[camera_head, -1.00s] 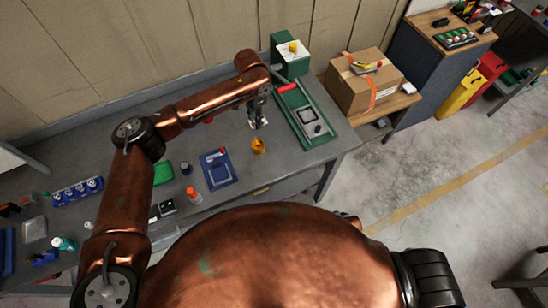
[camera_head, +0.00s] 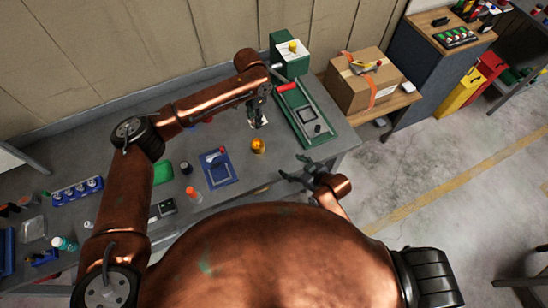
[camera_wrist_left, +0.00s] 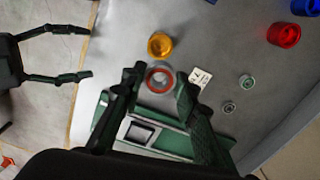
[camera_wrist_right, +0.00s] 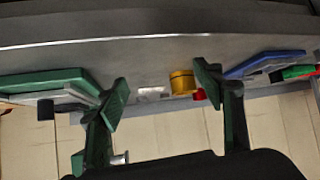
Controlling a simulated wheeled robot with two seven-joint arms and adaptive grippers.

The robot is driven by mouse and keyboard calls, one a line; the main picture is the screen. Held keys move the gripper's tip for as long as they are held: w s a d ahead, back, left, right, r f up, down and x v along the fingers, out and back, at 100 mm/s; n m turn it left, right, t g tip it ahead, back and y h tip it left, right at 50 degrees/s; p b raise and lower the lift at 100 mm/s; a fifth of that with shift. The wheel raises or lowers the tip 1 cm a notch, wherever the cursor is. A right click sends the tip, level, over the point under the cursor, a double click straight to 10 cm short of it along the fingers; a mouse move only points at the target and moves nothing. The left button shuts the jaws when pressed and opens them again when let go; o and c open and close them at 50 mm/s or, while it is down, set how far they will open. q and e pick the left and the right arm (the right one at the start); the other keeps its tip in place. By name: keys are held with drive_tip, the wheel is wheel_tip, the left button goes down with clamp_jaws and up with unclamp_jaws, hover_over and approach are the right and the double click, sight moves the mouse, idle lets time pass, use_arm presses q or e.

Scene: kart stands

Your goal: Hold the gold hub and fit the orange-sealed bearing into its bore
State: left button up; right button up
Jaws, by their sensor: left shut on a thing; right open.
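The gold hub (camera_head: 258,146) stands on the grey bench, apart from both grippers. It also shows in the left wrist view (camera_wrist_left: 160,44) and the right wrist view (camera_wrist_right: 183,83). My left gripper (camera_head: 258,122) is above the bench just behind the hub. In the left wrist view its fingers are shut on the orange-sealed bearing (camera_wrist_left: 159,79), a ring with an orange-red band. My right gripper (camera_head: 283,173) is open and empty at the bench's front edge. In the right wrist view the hub shows beyond and between its spread fingertips (camera_wrist_right: 164,84).
A green fixture with a red handle (camera_head: 303,115) is right of the hub. A blue tray (camera_head: 218,168) lies to its left. A white card (camera_wrist_left: 200,77), a red ring (camera_wrist_left: 284,35) and two small rings (camera_wrist_left: 246,81) lie on the bench. Bare bench surrounds the hub.

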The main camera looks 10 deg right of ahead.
sight(261, 148)
drive_tip(key=w+a+t, duration=0.1)
drive_tip(key=a, duration=0.1)
drive_tip(key=w+a+r+t+y, duration=0.1)
drive_tip(key=a, duration=0.2)
drive_tip(key=w+a+r+m, duration=0.1)
drive_tip(key=a, duration=0.1)
drive_tip(key=shift+w+a+r+t+y, duration=0.1)
drive_tip(key=shift+w+a+t+y, duration=0.05)
drive_tip(key=shift+w+t+y, duration=0.2)
drive_tip(key=x, duration=1.1)
drive_tip(key=shift+w+a, duration=0.1)
drive_tip(key=shift+w, duration=0.1)
drive_tip(key=c, duration=1.6)
use_arm(q)
wheel_tip(261, 148, down, 12)
drive_tip(key=n, duration=0.2)
drive_tip(key=shift+f+n, duration=0.2)
drive_tip(key=shift+n, duration=0.1)
